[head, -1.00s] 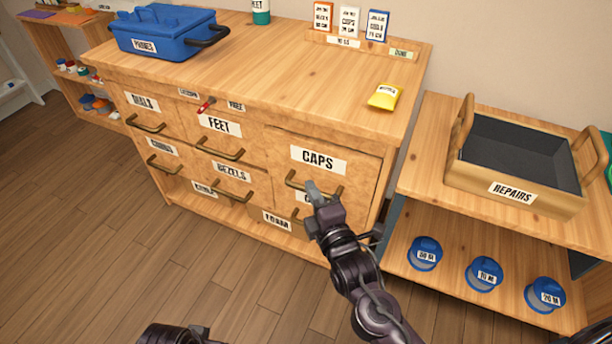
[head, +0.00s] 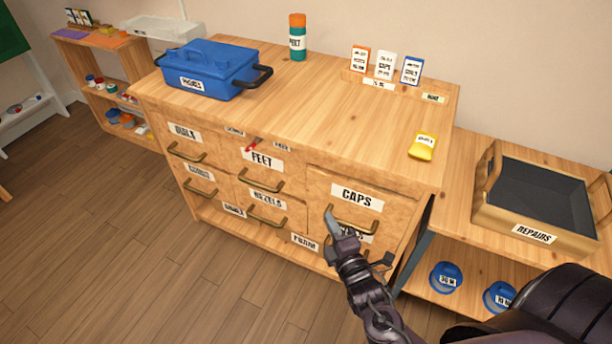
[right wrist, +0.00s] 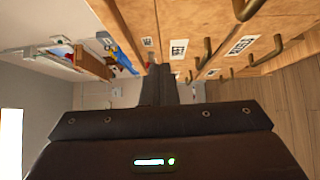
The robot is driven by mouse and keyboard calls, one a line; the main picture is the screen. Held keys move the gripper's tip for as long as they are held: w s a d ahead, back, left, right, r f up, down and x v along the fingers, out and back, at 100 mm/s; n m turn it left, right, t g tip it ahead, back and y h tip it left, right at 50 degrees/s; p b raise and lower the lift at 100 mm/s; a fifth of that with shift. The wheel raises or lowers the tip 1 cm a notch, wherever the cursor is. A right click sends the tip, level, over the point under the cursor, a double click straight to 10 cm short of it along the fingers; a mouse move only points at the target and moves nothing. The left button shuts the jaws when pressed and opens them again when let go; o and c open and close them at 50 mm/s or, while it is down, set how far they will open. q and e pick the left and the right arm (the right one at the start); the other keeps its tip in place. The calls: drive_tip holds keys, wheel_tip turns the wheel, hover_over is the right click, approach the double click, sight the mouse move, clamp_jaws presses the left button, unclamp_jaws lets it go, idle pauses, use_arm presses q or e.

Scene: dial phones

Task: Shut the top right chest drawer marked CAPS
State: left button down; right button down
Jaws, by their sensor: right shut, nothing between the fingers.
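The drawer marked CAPS (head: 373,188) is at the top right of the wooden chest (head: 300,112). Its front looks close to flush with the chest; I cannot tell whether a small gap is left. My right gripper (head: 331,222) is shut and empty, in front of this drawer at the left end of its brass handle (head: 358,224). I cannot tell whether it touches. In the right wrist view my dark shut fingers (right wrist: 160,82) point along the chest front, with brass handles to their right. My left gripper is not in view.
A blue lidded box (head: 215,75), a green bottle (head: 297,40), small cards and a yellow packet (head: 422,146) stand on the chest. A REPAIRS tray (head: 533,232) is on the lower shelf unit at right. Open wooden floor (head: 150,260) lies in front.

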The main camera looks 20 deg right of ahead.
approach(326, 175)
drive_tip(key=w+a, duration=0.4)
drive_tip(key=w, duration=0.1)
drive_tip(key=shift+w+d, duration=1.05)
drive_tip(key=shift+d, duration=0.05)
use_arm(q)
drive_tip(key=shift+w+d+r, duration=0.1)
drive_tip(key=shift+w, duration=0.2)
use_arm(e)
drive_tip(key=shift+w+d, duration=0.3)
drive_tip(key=shift+d, duration=0.05)
drive_tip(key=shift+w+d+b, duration=0.15)
drive_tip(key=shift+d+b, duration=0.1)
drive_tip(key=shift+b, duration=0.05)
drive_tip(key=shift+w+d+r, duration=0.1)
drive_tip(key=shift+w+d, duration=0.55)
drive_tip(key=shift+d, duration=0.1)
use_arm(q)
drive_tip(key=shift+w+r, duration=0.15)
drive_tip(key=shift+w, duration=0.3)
use_arm(e)
drive_tip(key=shift+r, duration=0.15)
